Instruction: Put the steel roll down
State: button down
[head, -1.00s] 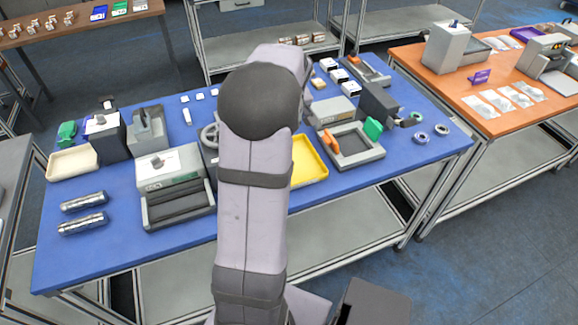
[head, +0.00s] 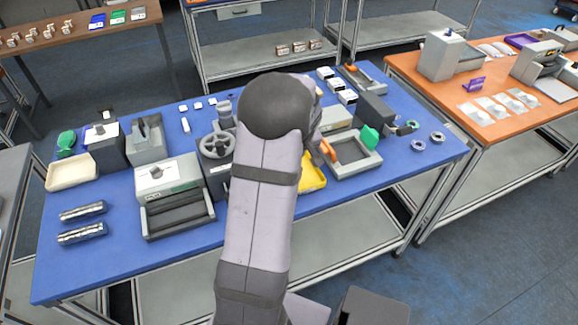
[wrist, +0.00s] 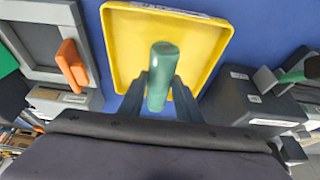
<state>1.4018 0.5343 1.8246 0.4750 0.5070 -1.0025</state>
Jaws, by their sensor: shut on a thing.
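In the wrist view my gripper (wrist: 161,88) is shut on a green cylinder (wrist: 162,60) with a rounded end, held between both fingers. In the head view my arm hides the gripper and most of the yellow tray (head: 313,179). Two silver steel rolls (head: 82,212) (head: 82,234) lie side by side on the blue table at the left, away from my gripper.
A grey frame fixture with an orange handle (wrist: 70,65) stands left of the tray in the wrist view, and a dark grey machine (wrist: 240,100) stands right. In the head view a grey machine (head: 172,175) and a cream tray (head: 72,172) are on the left. The blue table's front-left corner is clear.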

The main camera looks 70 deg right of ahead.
jog(key=shift+f+p, duration=0.35)
jog(key=shift+f, duration=1.5)
jog(key=shift+f, duration=0.15)
jog(key=c, duration=1.3)
grip_release()
jog(key=shift+r, duration=0.25)
jog(key=b+v, duration=0.2)
jog(key=v, duration=1)
jog(key=shift+f, duration=0.1)
